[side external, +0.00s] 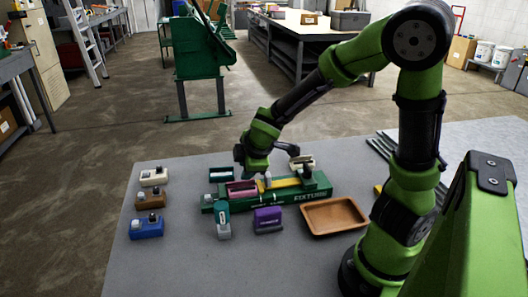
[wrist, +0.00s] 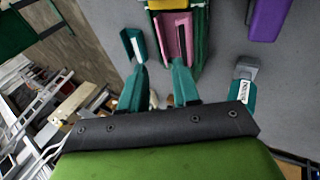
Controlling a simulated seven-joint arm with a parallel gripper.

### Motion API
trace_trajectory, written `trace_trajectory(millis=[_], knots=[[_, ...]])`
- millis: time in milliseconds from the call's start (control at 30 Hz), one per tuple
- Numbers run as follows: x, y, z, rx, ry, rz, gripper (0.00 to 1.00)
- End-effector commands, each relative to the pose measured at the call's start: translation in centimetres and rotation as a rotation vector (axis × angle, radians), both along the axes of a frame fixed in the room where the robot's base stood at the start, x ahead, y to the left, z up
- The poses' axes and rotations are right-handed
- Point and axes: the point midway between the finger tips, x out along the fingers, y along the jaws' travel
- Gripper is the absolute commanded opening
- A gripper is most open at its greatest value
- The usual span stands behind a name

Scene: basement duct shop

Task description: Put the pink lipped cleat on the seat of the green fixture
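The green fixture (side external: 315,190) lies across the middle of the table, with a yellow strip along its right part. The pink lipped cleat (side external: 241,188) lies in the left part of the fixture, between its green walls. In the wrist view the pink cleat (wrist: 178,38) shows a dark slot and sits inside the green channel. My gripper (side external: 254,177) is above the fixture, close to the cleat. In the wrist view my gripper (wrist: 160,72) has its two fingers apart with nothing held between them. The cleat's underside is hidden, so its exact seating cannot be told.
A dark green piece (side external: 222,173) and a cream piece (side external: 302,162) lie behind the fixture. A teal piece (side external: 222,218), a purple piece (side external: 268,219) and a brown tray (side external: 334,216) lie in front. Cream, brown and blue (side external: 146,228) pieces stand at left. The front-left table is clear.

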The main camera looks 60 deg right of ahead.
Motion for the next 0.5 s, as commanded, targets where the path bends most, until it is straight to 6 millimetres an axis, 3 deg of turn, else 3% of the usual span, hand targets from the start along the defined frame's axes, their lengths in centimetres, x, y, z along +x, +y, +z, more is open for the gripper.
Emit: trace_trajectory(millis=[167, 300, 500], knots=[[-2.6, 1.2, 0.4, 0.281, 0.003, -0.219, 0.31], [-5.7, 3.4, 4.1, 0.599, -0.024, -0.470, 0.31], [-10.6, 6.1, 10.2, 0.889, -0.100, -0.731, 0.31]])
